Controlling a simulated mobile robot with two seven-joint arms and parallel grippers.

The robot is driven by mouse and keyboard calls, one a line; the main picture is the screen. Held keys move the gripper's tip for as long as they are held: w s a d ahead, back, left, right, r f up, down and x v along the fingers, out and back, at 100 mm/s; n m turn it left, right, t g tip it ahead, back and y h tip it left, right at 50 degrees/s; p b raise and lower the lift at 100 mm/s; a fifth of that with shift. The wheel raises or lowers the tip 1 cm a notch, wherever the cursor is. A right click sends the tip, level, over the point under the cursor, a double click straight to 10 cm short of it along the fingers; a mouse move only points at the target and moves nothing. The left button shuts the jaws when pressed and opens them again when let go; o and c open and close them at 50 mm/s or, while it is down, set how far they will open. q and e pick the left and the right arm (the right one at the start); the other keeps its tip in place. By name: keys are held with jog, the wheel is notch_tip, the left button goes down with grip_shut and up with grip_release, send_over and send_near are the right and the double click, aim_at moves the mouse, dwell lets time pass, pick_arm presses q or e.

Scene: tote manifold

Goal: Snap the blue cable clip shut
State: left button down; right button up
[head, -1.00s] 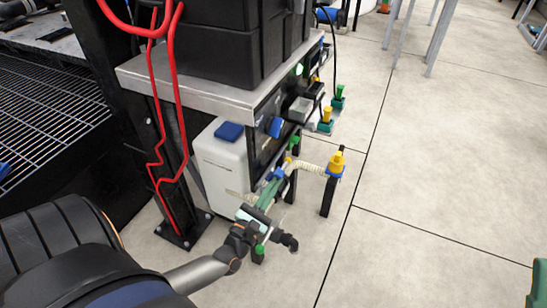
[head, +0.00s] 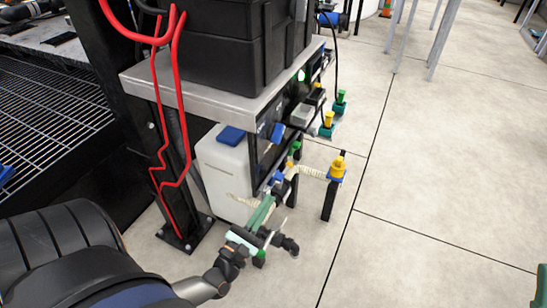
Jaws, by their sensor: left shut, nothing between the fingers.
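A small blue part (head: 278,178), which looks like the cable clip, sits low at the near end of the bench frame, beside the cream corrugated hose (head: 312,172). It is too small and partly covered to tell whether it is open or shut. My left gripper (head: 279,187) reaches up from the bottom left, with its green and dark body just below the blue part. It is shut and empty. Whether its tips touch the blue part I cannot tell.
A yellow-topped fitting with a blue collar (head: 337,168) stands on a black post to the right. A white container (head: 222,170) with a blue cap is left of the gripper. Black bins (head: 245,50) stand on the bench (head: 200,92). Red hoses (head: 165,100) hang left.

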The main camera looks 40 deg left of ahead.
pick_arm(q)
jog(key=v, duration=0.7)
jog(key=shift+s+p, duration=0.3)
jog(key=shift+d, duration=0.15)
